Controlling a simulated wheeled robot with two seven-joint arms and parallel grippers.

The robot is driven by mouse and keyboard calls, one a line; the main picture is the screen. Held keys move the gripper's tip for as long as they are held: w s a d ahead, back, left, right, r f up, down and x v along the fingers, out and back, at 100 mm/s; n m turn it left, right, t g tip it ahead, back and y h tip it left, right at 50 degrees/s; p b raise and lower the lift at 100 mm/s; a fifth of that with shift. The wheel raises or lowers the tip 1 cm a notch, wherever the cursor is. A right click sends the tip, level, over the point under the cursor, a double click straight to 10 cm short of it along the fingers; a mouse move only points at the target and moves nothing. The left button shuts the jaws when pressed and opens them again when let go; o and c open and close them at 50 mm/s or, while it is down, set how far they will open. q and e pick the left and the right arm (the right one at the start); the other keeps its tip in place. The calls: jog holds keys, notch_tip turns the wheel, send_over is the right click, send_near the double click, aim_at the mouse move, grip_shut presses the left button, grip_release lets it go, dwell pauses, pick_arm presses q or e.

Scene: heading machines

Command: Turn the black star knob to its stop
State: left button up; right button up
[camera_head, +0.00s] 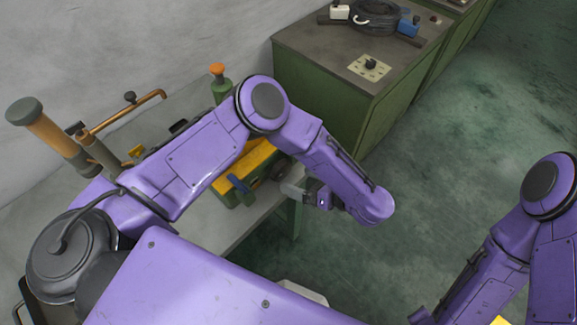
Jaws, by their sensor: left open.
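A dark, roundish knob (280,170) shows at the right end of the yellow and green machine (258,155), partly behind my left arm. It may be the black star knob; its lobes are too small to make out. My left gripper (290,189) is open, just below and right of this knob, with its pale fingers pointing left towards the machine. I cannot tell whether they touch it. Another small black knob (371,63) sits on a pale plate on the green cabinet. My right arm is at the right edge; its gripper does not show.
The machine stands on a grey bench (225,222). A copper pipe (128,110) and a post with a dark cap (24,111) rise at left. The green cabinet (318,95) carries a black cable coil (375,18). The floor (455,130) at right is clear.

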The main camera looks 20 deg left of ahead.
aim_at(286, 172)
pick_arm(q)
jog(key=x, duration=0.2)
jog(key=p+x, duration=0.1)
jog(key=shift+a+r, duration=0.1)
jog(key=shift+a, duration=0.3)
jog(key=shift+w+a+f+p, duration=0.3)
jog(key=shift+w+a+f, duration=0.4)
jog(key=shift+s+r, duration=0.15)
jog(key=shift+s, duration=0.15)
jog(key=c, duration=1)
jog(key=shift+w+d+f+m+b, duration=0.1)
jog(key=shift+f+m+b, duration=0.2)
jog(key=shift+b, duration=0.15)
jog(key=shift+c, duration=0.2)
jog(key=shift+w+f+m+g+y+b, duration=0.1)
jog(key=shift+m+g+y+b, duration=0.45)
jog(key=shift+m+b, duration=0.45)
jog(key=shift+m+g+b, duration=0.25)
jog(key=shift+m+b, duration=0.1)
jog(key=shift+m, duration=0.05)
jog(key=shift+r+m+g+y, duration=0.25)
jog(key=shift+m+g, duration=0.05)
jog(key=shift+m, duration=0.1)
pick_arm(e)
jog(key=shift+f, duration=0.7)
